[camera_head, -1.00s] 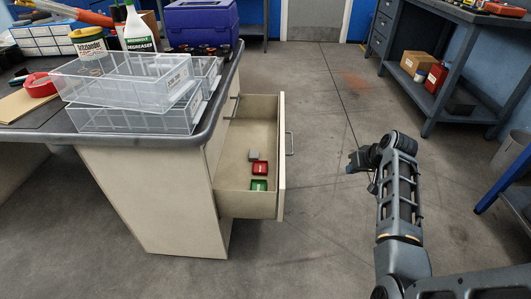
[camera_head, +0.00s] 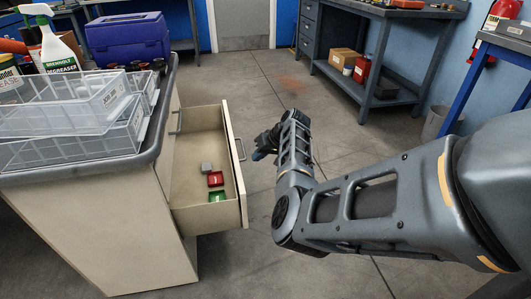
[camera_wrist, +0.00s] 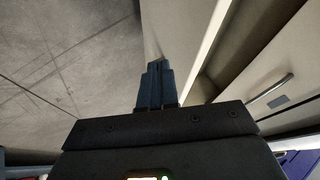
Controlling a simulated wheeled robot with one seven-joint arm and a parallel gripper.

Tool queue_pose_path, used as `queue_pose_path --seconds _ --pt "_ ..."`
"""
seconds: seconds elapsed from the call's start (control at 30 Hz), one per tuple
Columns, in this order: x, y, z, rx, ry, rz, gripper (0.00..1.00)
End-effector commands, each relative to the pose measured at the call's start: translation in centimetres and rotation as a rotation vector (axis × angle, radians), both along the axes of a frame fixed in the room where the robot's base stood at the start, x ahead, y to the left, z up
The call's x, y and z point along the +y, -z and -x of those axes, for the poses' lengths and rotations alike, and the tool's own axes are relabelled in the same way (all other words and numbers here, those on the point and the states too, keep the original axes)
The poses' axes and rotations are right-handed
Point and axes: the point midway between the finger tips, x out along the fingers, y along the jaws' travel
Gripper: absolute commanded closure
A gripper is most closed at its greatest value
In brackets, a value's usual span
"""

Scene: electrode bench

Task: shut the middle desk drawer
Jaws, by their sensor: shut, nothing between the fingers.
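The middle desk drawer (camera_head: 234,160) is pulled out of the beige desk (camera_head: 110,235), its front facing right with a bar handle. Inside it lie a grey block (camera_head: 206,167), a red box (camera_head: 215,179) and a green box (camera_head: 217,196). My gripper (camera_head: 259,150) is just right of the drawer front, near the handle, and holds nothing. In the wrist view my gripper (camera_wrist: 158,68) is shut, with its fingertips close beside a pale panel edge. I cannot tell whether they touch it. A bar handle (camera_wrist: 268,91) on a beige front shows at the right of that view.
Clear stacked trays (camera_head: 75,115), a degreaser bottle (camera_head: 50,45) and a blue case (camera_head: 128,38) stand on the desktop. A grey workbench (camera_head: 385,55) is at the back right. A blue-legged table (camera_head: 470,80) is at the right. Open floor lies right of the drawer.

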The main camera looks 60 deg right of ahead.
Motion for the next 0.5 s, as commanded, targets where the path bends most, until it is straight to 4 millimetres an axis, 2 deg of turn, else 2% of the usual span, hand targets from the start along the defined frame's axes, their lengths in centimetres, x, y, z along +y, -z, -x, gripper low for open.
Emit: queue_pose_path --seconds 0.03,0.2,0.5 --pt "0.1 1.0 -0.7 -0.002 -0.001 -0.003 1.0" --pt "1.7 0.6 -2.5 -0.001 -0.002 0.002 1.0" --pt "2.6 0.6 -3.4 0.0 0.001 0.001 1.0"
